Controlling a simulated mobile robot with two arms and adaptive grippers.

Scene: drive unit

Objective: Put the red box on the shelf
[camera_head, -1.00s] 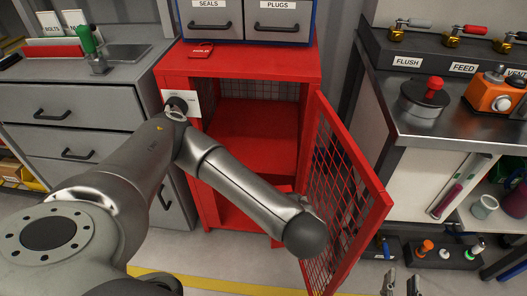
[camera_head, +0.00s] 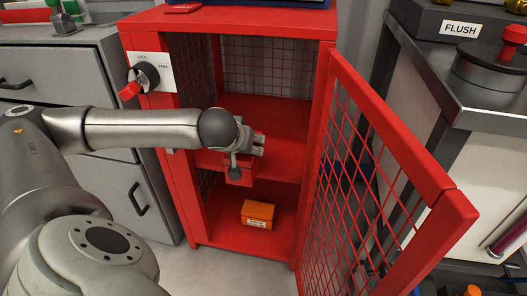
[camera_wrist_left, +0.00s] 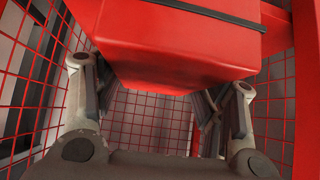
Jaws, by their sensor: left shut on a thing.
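The red box (camera_head: 240,175) is in my left gripper (camera_head: 245,158), at the front of the open red cabinet. It overlaps the front edge of the red shelf (camera_head: 285,130) in the head view, and I cannot tell whether it touches it. In the left wrist view the red box (camera_wrist_left: 180,50) sits between the two fingers of the left gripper (camera_wrist_left: 160,100), with a dark line across its top. The visible shelf surface is empty. My right gripper is out of view.
The red mesh door (camera_head: 385,170) stands open to the right. An orange box (camera_head: 257,214) with a label lies on the cabinet floor under the shelf. A lock plate with a red-handled knob (camera_head: 138,85) is on the left post. Grey drawers (camera_head: 65,85) stand left.

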